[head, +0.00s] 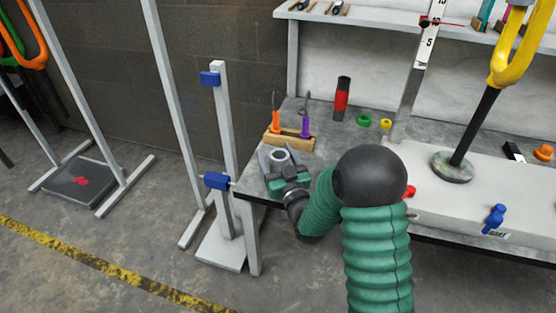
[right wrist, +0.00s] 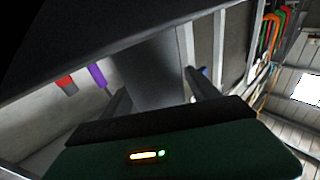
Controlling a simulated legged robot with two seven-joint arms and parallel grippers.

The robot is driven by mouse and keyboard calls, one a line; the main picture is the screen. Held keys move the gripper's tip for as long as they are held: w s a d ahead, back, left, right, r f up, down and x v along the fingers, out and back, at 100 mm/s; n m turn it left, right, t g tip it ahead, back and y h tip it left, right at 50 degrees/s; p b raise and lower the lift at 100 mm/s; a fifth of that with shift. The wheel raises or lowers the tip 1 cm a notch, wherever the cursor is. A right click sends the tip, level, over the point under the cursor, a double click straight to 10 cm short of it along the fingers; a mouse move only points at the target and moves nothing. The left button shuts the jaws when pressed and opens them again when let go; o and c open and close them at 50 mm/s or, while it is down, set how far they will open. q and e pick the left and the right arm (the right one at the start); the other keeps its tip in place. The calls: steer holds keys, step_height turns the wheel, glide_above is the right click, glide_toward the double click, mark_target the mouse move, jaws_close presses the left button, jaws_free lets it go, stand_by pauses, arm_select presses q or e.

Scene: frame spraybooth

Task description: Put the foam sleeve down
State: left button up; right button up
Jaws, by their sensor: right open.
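A short grey hollow cylinder, which looks like the foam sleeve (head: 279,156), stands upright at the left end of the grey bench (head: 252,184). My right gripper (head: 277,159) is open at the sleeve, its dark fingers around it. I cannot tell whether a finger touches it. In the right wrist view the two fingers (right wrist: 160,98) stand apart, with a grey surface (right wrist: 152,65) between them that seems to be the sleeve. The gripper's green body hides part of the sleeve's base. My left gripper is not in view.
A wooden holder (head: 290,139) with orange and purple tools stands just behind the sleeve. A red and black cylinder (head: 342,98) and green and yellow rings (head: 364,120) are farther back. A grey post with blue clamps (head: 216,181) stands left of the bench.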

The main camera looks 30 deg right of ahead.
steer(key=p+v, duration=0.2)
steer(key=v, duration=0.6)
steer(key=shift+r, duration=0.1)
steer(key=p+v, duration=0.1)
steer(key=p, duration=0.1)
steer(key=p+v, duration=0.2)
steer(key=p, duration=0.1)
steer(key=shift+r, duration=0.2)
steer(key=shift+s+a+f+p, duration=0.1)
steer(key=shift+s+f+p, duration=0.15)
steer(key=shift+s+p, duration=0.25)
steer(key=shift+f, duration=0.1)
steer(key=shift+w+a, duration=0.1)
